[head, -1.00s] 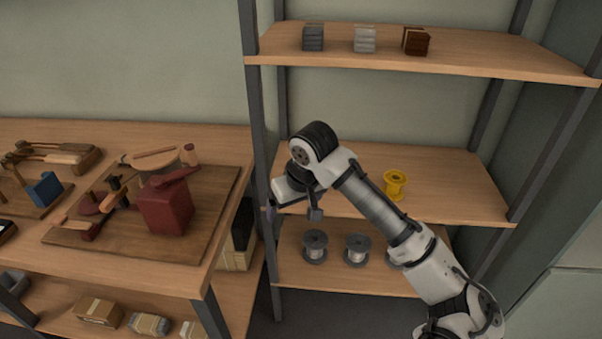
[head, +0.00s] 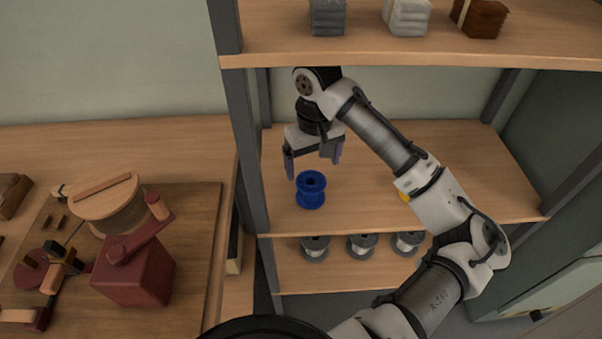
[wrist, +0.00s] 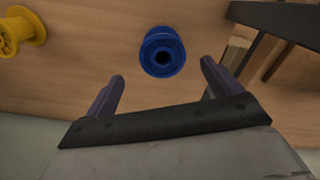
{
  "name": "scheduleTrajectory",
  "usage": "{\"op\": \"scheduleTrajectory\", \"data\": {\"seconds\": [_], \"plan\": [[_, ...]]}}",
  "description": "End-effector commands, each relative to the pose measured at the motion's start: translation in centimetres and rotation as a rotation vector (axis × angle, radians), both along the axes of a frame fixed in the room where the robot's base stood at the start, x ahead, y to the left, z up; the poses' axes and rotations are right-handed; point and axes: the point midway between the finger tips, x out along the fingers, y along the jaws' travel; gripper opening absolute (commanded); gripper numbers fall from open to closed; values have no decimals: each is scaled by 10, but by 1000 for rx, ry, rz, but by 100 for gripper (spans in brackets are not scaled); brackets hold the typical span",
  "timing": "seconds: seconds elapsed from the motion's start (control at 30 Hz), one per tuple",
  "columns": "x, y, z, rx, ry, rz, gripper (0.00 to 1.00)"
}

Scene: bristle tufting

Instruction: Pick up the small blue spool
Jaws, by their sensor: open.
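The small blue spool (head: 311,190) stands upright on the middle shelf (head: 380,200), near its left front edge. My gripper (head: 314,168) is open and empty, behind and above the spool, with its fingers pointing down. In the wrist view, the blue spool (wrist: 162,52) lies ahead of the gap between the two fingers of my gripper (wrist: 161,78), centred between them. The fingers are apart from it.
A yellow spool (wrist: 20,30) stands on the same shelf and is mostly behind my arm in the head view. Several grey spools (head: 361,246) sit on the shelf below. The upper shelf (head: 440,52) is above my gripper. A post (head: 240,160) rises left of the spool.

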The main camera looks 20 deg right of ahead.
Motion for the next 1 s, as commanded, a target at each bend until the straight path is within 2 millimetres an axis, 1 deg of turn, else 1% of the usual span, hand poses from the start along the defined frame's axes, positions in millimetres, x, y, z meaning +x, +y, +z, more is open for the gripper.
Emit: {"op": "scheduleTrajectory", "data": {"seconds": [0.33, 0.5, 0.6, 0.7, 0.87, 0.9, 1.0], "plan": [[0, 2, -33, 1, 2, 0, 90], [0, 4, -59, 1, 2, 0, 90], [0, 3, -70, 0, 1, -1, 90], [1, 4, -74, 0, -1, 0, 90], [1, 4, -75, 0, -1, 0, 90], [1, 4, -75, 0, -1, 0, 89], [1, 4, -74, 0, -1, 0, 76]]}}
